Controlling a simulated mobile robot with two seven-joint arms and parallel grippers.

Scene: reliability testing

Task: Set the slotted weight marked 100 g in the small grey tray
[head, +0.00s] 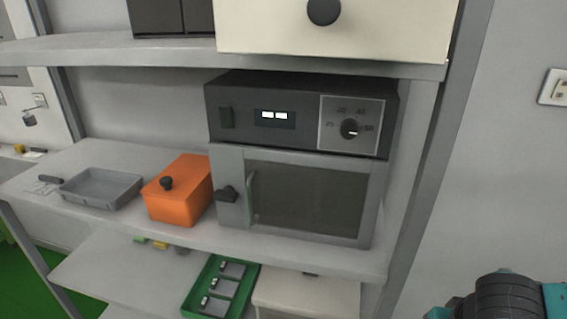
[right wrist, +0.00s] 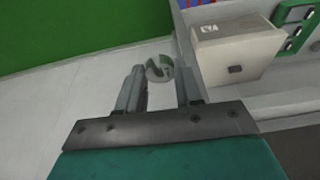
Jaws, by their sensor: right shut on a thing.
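My right gripper (right wrist: 160,84) shows in the right wrist view, shut on a round grey slotted weight (right wrist: 160,67) at its fingertips. The weight's marking cannot be read. It is held in the air, with pale floor behind it. The small grey tray (head: 101,204) is in the head view at the left, on the middle shelf. It looks empty. Part of my right arm (head: 505,300) shows at the lower right of the head view, far from the tray. My left gripper is not in view.
An orange box (head: 170,208) with a black knob stands just right of the tray, then a dark-topped oven (head: 300,196). A shelf board (head: 100,50) runs above. Below are a green tray (head: 190,303) and a cream drawer box (right wrist: 236,50). Small coloured items (head: 160,244) lie there too.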

